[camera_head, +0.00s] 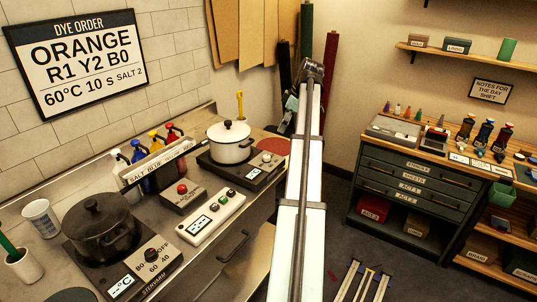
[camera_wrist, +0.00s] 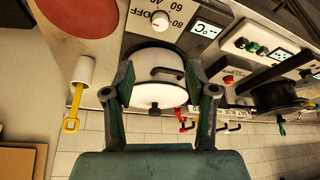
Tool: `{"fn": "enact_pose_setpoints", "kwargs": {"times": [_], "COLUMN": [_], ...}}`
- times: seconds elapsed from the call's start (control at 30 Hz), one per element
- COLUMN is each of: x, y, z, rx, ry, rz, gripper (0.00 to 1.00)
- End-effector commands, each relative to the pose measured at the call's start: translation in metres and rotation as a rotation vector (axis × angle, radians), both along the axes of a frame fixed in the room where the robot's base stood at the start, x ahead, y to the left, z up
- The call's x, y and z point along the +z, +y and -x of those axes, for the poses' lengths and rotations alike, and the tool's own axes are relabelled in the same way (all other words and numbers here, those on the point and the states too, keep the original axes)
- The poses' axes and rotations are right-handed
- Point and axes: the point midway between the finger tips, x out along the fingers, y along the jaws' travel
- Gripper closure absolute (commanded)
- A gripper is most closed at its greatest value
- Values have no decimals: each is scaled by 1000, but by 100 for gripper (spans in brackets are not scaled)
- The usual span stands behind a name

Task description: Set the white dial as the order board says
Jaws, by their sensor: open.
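The order board (camera_head: 78,60) on the tiled wall reads "DYE ORDER, ORANGE, R1 Y2 B0, 60°C, 10 S, SALT 2". The white dial (camera_head: 266,158) sits on the front of the dark hot plate under the white pot (camera_head: 230,143). In the wrist view the white dial (camera_wrist: 160,20) is at the top, beside printed OFF, 40, 60 and 80 marks; its exact setting is too small to tell. The display (camera_wrist: 207,29) shows only dashes and °C. My gripper (camera_wrist: 159,85) is open and empty, with the white pot (camera_wrist: 158,70) showing between its fingers; nothing is held.
A second hot plate with a black pot (camera_head: 101,225) and black dial (camera_head: 151,255) stands at the front left. A timer panel (camera_head: 212,218), red-button box (camera_head: 183,197) and bottle rack (camera_head: 157,165) lie between. A green drawer cabinet (camera_head: 412,190) stands right.

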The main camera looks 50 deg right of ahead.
Motion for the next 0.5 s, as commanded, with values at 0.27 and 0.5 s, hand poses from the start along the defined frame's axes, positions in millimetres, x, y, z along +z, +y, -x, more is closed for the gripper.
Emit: {"fn": "enact_pose_setpoints", "kwargs": {"times": [0.27,0.5], "x": [-48,-92], "y": [11,19], "z": [-18,-34], "rx": [1,1], "ry": [2,2], "rz": [-4,-4], "gripper": [43,43]}}
